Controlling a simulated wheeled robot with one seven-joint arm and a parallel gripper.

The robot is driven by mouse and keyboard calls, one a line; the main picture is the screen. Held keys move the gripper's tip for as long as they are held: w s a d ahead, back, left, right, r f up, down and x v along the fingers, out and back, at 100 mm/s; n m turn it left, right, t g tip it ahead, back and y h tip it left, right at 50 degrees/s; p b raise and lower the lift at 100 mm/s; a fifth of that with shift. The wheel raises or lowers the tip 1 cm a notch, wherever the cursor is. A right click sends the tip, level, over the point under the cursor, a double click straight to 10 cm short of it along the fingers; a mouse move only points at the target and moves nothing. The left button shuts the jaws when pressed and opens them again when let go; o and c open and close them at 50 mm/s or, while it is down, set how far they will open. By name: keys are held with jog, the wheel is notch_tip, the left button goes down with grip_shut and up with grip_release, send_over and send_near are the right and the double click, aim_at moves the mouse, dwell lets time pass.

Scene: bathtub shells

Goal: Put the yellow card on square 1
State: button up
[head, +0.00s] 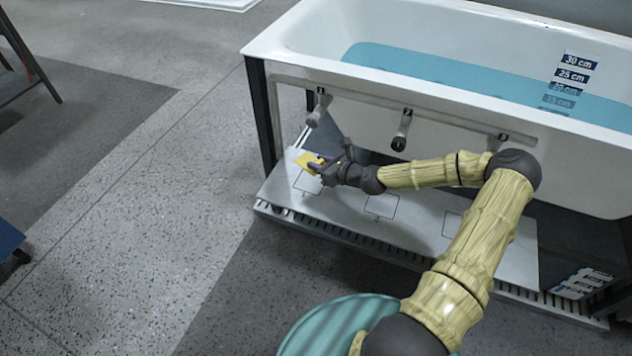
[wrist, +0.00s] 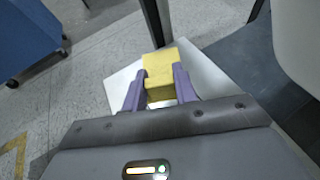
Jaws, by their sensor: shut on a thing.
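The yellow card (head: 308,163) is in my gripper (head: 318,165), near the left end of a light grey board in front of the bathtub. In the wrist view the card (wrist: 159,75) sits between the two purple fingers of my gripper (wrist: 160,88), which are shut on it. The leftmost outlined square (head: 306,181) on the board lies just below the card in the head view. I cannot tell whether the card touches the board. No number is readable on the squares.
The board (head: 340,210) carries a middle square (head: 382,206) and a right square (head: 452,225). Several dark-ended levers, one at the left (head: 318,108), hang from a rail above it. The white bathtub (head: 450,95) holds water. A blue object (wrist: 28,40) stands aside.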

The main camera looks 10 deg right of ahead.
aim_at(319, 187)
jog(key=shift+f, duration=1.4)
jog(key=shift+f+b, duration=0.1)
jog(key=shift+b, duration=0.25)
jog(key=shift+f+b, duration=1.05)
jog(key=shift+f, duration=1.35)
jog(key=shift+f, duration=0.15)
jog(key=o, duration=0.9)
jog(key=shift+o, duration=0.2)
jog(key=shift+r, duration=0.25)
jog(key=p+v, duration=0.3)
jog(key=v, duration=0.9)
jog(key=shift+p, duration=0.4)
